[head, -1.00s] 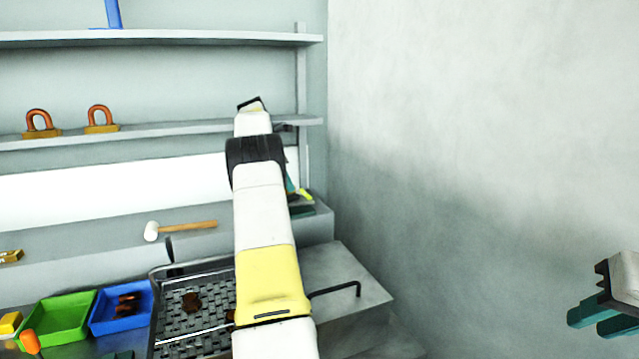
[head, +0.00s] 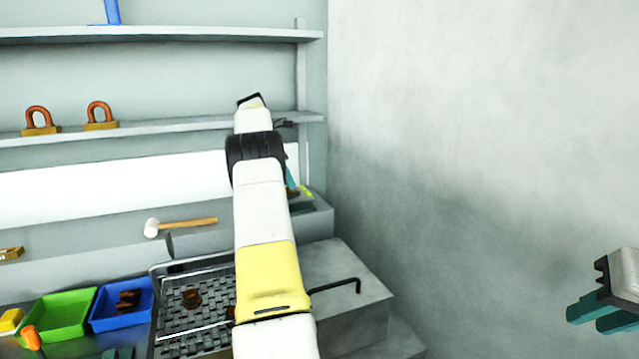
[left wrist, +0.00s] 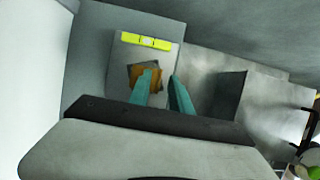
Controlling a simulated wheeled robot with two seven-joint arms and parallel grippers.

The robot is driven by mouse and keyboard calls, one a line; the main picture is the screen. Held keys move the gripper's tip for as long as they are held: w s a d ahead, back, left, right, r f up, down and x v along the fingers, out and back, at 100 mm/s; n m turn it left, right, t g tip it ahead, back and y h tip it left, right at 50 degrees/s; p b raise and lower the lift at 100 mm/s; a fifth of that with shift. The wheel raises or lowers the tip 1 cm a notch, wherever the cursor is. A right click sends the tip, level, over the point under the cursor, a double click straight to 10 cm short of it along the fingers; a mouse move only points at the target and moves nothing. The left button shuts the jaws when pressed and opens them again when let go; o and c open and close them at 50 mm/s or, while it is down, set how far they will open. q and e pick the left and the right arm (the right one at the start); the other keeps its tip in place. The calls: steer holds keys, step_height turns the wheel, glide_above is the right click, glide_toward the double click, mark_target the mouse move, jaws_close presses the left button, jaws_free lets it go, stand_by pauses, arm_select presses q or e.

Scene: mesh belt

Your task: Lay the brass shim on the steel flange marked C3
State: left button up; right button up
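My left gripper (head: 292,184) is mostly hidden behind its own forearm in the head view. In the left wrist view its two teal fingers (left wrist: 162,90) are apart, with a gap between them. A brass-orange square piece (left wrist: 146,76), with darker corners showing around it, lies on a pale surface at the tip of the left-hand finger. Whether the finger touches it is unclear. I cannot tell if it is the shim alone or the shim over something else. No C3 mark is legible. My right gripper (head: 592,312) is open and empty near the wall at right.
A yellow-green level (left wrist: 146,41) lies just beyond the brass-orange piece. A mesh belt (head: 178,340) carries brown parts, beside a blue bin (head: 105,322) and green bin (head: 58,325). A mallet (head: 185,226) lies on the ledge behind. A grey wall stands at right.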

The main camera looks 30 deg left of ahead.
arm_select(q)
steer(key=v, duration=0.3)
steer(key=s+a, duration=0.7)
steer(key=s, duration=0.2)
steer(key=w+d+r+m, duration=0.2)
steer(key=d+r+m, duration=0.5)
steer(key=d, duration=0.7)
steer(key=s+d+r+m, duration=0.2)
steer(key=d+m, duration=0.1)
steer(key=d, duration=0.5)
steer(key=s+d+r+m, duration=0.3)
steer(key=d+m, duration=0.1)
steer(key=d, duration=0.3)
steer(key=s+d+f+m+t, duration=0.1)
steer(key=s+d+f+m, duration=0.4)
steer(key=s+d, duration=0.5)
steer(key=s+d+f+m+t, duration=0.1)
steer(key=s+d+f+m, duration=0.5)
steer(key=s+d+m, duration=0.3)
steer(key=shift+s+d+m+t+y, duration=0.3)
steer(key=shift+s+d+m, duration=0.15)
steer(key=shift+s, duration=0.1)
